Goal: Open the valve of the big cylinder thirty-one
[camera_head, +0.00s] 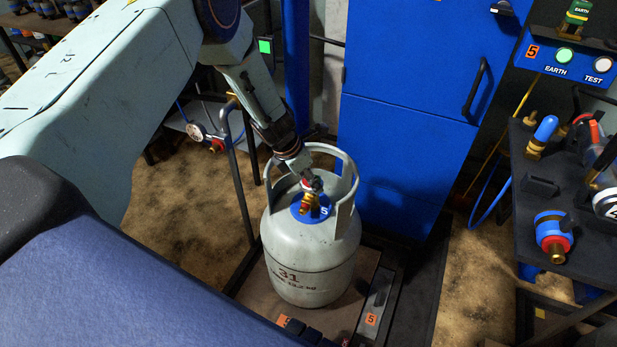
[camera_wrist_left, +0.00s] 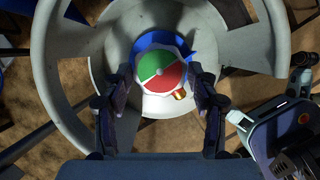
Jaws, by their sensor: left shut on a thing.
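The big grey cylinder (camera_head: 305,255), marked 31, stands upright on a low scale platform (camera_head: 345,315). A round collar guard (camera_head: 347,215) rises around its top; the guard also shows as a ring in the wrist view (camera_wrist_left: 45,75). The valve (camera_head: 308,203) has brass and red parts above a blue ring marked 5. From above, the valve's handwheel (camera_wrist_left: 160,70) shows green, red and white sectors. My left gripper (camera_head: 311,182) reaches down inside the guard and is shut on the handwheel, one finger on each side. My right gripper is not in view.
A blue cabinet (camera_head: 405,140) stands close behind the cylinder. A dark bench (camera_head: 565,225) at the right holds blue and brass fittings (camera_head: 553,235). A gauge (camera_head: 196,131) with a hose is behind my left arm. Bare brown floor (camera_head: 185,245) lies left of the platform.

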